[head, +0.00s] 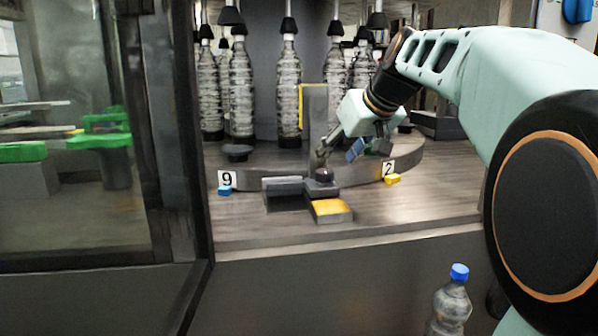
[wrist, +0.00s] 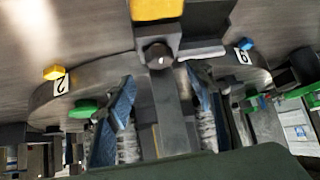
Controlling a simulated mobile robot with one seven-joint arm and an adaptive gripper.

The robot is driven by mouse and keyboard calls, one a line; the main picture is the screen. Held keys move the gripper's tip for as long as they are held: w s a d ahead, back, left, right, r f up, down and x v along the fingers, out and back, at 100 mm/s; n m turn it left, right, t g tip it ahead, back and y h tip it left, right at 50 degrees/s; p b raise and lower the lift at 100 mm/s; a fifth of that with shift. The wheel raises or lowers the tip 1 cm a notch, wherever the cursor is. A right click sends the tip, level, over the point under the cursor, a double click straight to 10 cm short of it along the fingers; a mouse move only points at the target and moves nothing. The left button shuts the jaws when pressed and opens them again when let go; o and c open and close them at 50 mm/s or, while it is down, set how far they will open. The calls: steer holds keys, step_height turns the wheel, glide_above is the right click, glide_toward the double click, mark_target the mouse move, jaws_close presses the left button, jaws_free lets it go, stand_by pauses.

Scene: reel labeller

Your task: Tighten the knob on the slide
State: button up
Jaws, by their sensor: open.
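The dark round knob (head: 323,174) sits on top of the grey slide (head: 287,186) on the machine's deck, behind a yellow block (head: 330,209). In the wrist view the knob (wrist: 157,54) shows near the top centre, beside the yellow block (wrist: 155,9), with a small pale mark on it. My gripper (head: 340,150) is just above the knob, tilted down towards it. In the wrist view my gripper (wrist: 163,95) is open, its blue-padded fingers apart and nothing between their tips. The knob lies a little beyond the fingertips. I cannot see any contact.
An upright grey post (head: 314,112) with a yellow edge stands right behind the knob. Several clear bottles (head: 289,88) hang behind it. Number signs 9 (head: 227,179) and 2 (head: 389,169) stand on either side. A dark door frame (head: 190,150) is at left; a blue-capped bottle (head: 452,305) is in front.

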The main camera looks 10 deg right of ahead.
mark_target(325, 172)
steer(key=x, duration=0.6)
steer(key=shift+w+f+b, duration=0.15)
steer(key=shift+b, duration=0.25)
steer(key=c, duration=1.1)
